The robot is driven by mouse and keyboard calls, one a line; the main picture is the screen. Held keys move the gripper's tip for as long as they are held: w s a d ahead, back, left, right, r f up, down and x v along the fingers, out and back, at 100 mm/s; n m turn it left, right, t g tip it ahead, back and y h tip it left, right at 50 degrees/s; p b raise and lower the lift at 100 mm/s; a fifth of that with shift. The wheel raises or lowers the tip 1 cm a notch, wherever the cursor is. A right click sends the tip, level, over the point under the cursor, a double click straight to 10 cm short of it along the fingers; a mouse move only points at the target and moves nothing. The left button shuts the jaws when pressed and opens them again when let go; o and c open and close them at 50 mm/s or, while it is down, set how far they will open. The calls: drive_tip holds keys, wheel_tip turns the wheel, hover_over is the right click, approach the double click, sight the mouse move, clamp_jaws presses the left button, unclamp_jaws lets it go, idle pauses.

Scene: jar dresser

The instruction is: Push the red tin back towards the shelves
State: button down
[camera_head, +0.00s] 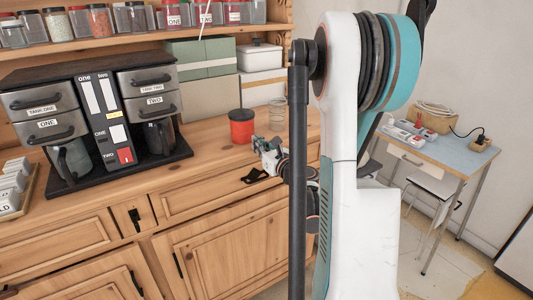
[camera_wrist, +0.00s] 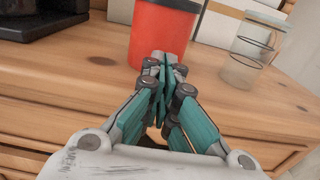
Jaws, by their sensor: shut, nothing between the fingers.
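The red tin (camera_head: 241,129) is a red cylinder with a dark top. It stands upright on the wooden dresser top, in front of the boxes at the back. In the wrist view the red tin (camera_wrist: 163,32) is straight ahead, its upper part cut off by the frame. My gripper (camera_wrist: 163,62) is shut and empty, its fingertips together at the lower front of the tin. I cannot tell whether they touch it. In the head view my gripper (camera_head: 262,147) is at the tin's right front, small and partly hidden by my arm.
A dark coffee machine (camera_head: 98,117) stands left of the tin. Green and white boxes (camera_head: 207,97) stand behind it under the shelf of jars. A clear glass jar with wire rings (camera_wrist: 257,42) stands to the right. The dresser's front edge is near my gripper.

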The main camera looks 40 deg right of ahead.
sight(249, 136)
drive_tip(key=shift+b+x, duration=0.3)
drive_tip(key=shift+x, duration=1.2)
drive_tip(key=x, duration=0.6)
drive_tip(key=shift+w+d, duration=0.1)
drive_tip(key=shift+w, duration=0.05)
